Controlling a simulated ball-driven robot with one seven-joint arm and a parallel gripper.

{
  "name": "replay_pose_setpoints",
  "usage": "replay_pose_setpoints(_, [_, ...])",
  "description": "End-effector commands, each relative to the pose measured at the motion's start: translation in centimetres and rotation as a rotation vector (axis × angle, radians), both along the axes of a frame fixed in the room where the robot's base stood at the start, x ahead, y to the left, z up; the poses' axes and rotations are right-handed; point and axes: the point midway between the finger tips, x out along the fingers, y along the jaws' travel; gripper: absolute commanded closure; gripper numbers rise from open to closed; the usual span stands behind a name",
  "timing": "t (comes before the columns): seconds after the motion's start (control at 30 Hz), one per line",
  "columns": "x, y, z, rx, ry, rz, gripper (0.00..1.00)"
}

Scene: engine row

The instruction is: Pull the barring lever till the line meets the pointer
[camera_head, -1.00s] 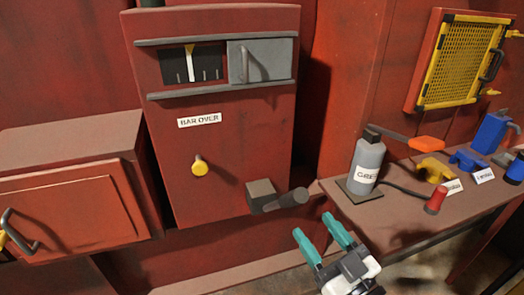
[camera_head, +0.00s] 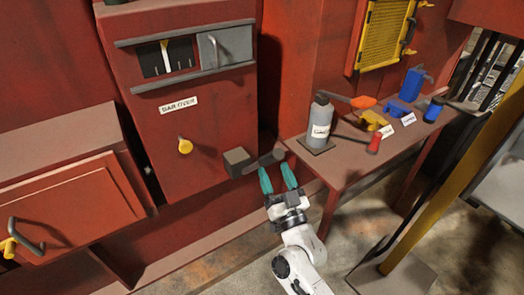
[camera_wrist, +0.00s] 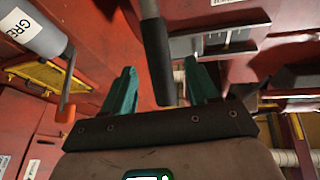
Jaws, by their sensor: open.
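The barring lever (camera_head: 266,159) is a dark rounded handle sticking out to the right from a grey block low on the red BAR OVER housing. My gripper (camera_head: 277,177) has two teal fingers, spread open, just below and in front of the handle. In the wrist view the dark lever handle (camera_wrist: 156,58) shows between the two open fingers, its end towards the palm; I cannot tell whether either finger touches it. The marks are too small to read exactly.
A grey bottle (camera_head: 320,122), a red-handled tool (camera_head: 373,145) and blue and yellow items stand on the brown bench (camera_head: 345,165) to the right. A yellow post (camera_head: 450,185) rises at right. A sliding grey cover (camera_head: 225,45) sits beside the window.

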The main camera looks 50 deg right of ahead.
Motion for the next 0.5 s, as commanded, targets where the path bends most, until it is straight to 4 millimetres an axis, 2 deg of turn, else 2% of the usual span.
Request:
replay_pose_setpoints(0.03, [0.9, -0.5, 0.7, -0.001, -0.002, 0.0, 0.41])
replay_pose_setpoints(0.2, [3.3, -1.7, 1.8, -0.001, -0.001, 0.001, 0.41])
replay_pose_setpoints(0.5, [5.5, -2.9, 2.6, 0.0, 0.001, 0.001, 0.41])
